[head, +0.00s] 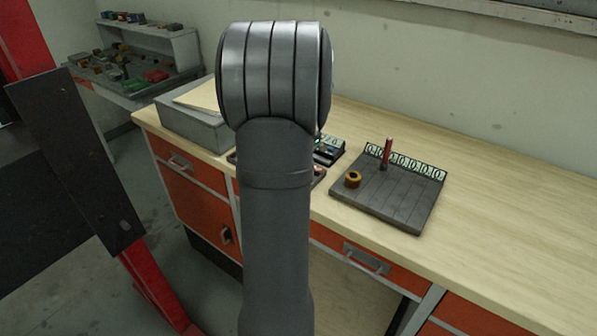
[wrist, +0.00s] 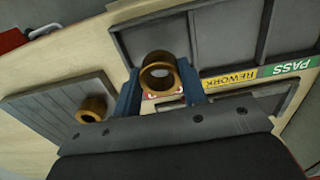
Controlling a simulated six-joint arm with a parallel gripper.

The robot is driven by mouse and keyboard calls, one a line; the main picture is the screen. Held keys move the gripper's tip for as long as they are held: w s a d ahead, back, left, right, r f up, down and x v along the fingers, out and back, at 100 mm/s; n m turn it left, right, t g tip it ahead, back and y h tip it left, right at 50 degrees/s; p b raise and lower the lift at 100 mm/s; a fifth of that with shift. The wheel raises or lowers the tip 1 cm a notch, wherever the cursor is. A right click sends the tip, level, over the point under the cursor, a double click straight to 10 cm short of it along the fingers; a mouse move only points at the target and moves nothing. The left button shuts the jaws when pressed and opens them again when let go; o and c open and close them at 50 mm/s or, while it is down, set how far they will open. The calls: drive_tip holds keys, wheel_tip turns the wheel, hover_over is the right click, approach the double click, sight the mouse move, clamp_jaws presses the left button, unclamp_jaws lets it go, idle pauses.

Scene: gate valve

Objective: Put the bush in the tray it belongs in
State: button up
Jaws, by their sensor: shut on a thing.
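My gripper (wrist: 160,88) shows in the wrist view with two blue fingers shut on a bronze bush (wrist: 158,60), a short hollow ring. It is held over the dark grey tray (wrist: 300,52), whose compartments have thin dividers. A label strip on the tray reads REWORK (wrist: 229,80) on yellow and PASS (wrist: 290,67) on green. A red and white label is mostly hidden behind the bush. In the head view my arm hides the gripper and held bush, and part of the tray (head: 328,150).
A second bronze bush (wrist: 92,108) sits on a grooved grey board (wrist: 40,110), which also shows in the head view (head: 400,208) with a red upright pin (head: 387,152) and a row of labels. A grey box (head: 195,125) stands at the bench's left end. The bench's right side is clear.

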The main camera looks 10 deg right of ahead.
drive_tip(key=shift+f, duration=1.75)
drive_tip(key=shift+f, duration=0.15)
drive_tip(key=o, duration=0.8)
drive_tip(key=shift+o, duration=0.2)
wheel_tip(320, 180, up, 12)
wheel_tip(320, 180, down, 12)
drive_tip(key=shift+f, duration=0.25)
drive_tip(key=shift+r, duration=2.15)
